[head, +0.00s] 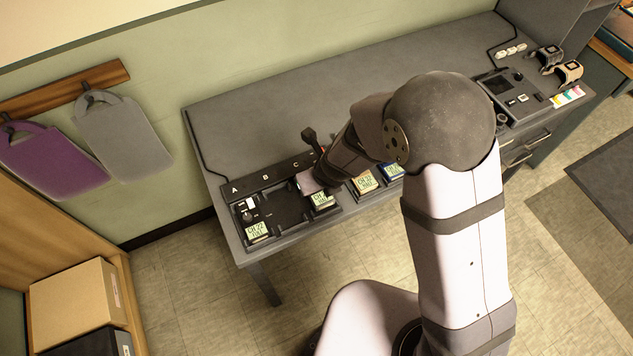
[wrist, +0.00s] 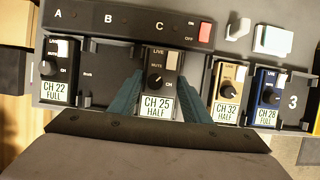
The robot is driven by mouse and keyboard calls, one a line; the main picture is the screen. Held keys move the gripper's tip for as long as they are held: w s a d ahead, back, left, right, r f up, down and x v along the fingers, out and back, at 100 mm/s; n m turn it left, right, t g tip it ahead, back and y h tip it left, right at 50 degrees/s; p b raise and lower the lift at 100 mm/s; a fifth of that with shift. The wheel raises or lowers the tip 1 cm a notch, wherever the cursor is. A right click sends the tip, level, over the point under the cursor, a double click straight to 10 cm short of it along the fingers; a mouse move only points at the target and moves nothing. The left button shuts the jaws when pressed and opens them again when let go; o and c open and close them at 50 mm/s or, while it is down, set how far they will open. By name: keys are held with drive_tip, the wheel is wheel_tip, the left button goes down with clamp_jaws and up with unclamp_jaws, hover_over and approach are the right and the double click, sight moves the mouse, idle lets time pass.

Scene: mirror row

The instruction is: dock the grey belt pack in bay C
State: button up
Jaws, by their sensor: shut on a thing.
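The grey belt pack (wrist: 156,62), a dark grey unit with a knob and a display reading CH 25 HALF, is between the teal fingers of my gripper (wrist: 160,86) in the wrist view. My gripper is shut on it, one finger on each side. The pack is upright at bay C (wrist: 159,27) of the black dock strip; I cannot tell whether it is fully seated. In the head view its display (head: 322,200) shows at the strip, while my arm hides most of my gripper.
A black pack (wrist: 58,70), CH 22 FULL, stands in bay A. Bay B (wrist: 100,75) is empty. Right of bay C are a tan pack (wrist: 229,80), CH 32 HALF, and a blue pack (wrist: 266,85), CH 28 FULL. A red switch (wrist: 204,32) is above.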

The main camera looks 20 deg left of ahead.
drive_tip(key=shift+f+b, duration=1.1)
idle(0.6)
drive_tip(key=o, duration=1.2)
drive_tip(key=shift+p+v, duration=2.35)
drive_tip(key=shift+v, duration=1.35)
